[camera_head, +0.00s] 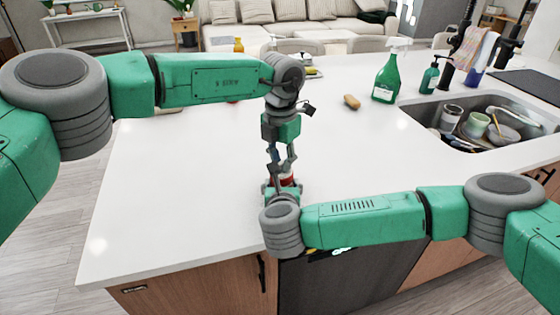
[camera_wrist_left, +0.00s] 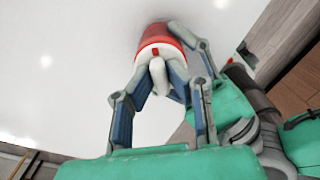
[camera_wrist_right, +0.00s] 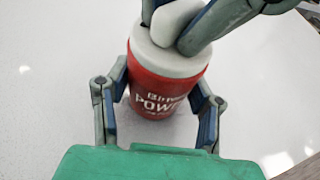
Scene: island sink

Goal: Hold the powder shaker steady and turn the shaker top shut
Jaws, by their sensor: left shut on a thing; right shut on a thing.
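The powder shaker is a red can (camera_wrist_right: 162,92) with white lettering and a pale shaker top (camera_wrist_right: 172,55), standing upright on the white counter near its front edge. In the head view, the grippers mostly hide the red can (camera_head: 288,181). My right gripper (camera_wrist_right: 160,90) is shut around the can's body, one finger on each side. My left gripper (camera_wrist_left: 163,78) comes from above and is shut on the top's white raised knob (camera_wrist_right: 176,22). The red can (camera_wrist_left: 158,36) also shows in the left wrist view. Whether the top is fully shut cannot be told.
The white counter (camera_head: 180,190) around the shaker is clear. A sink (camera_head: 440,110) with dishes is at the right.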

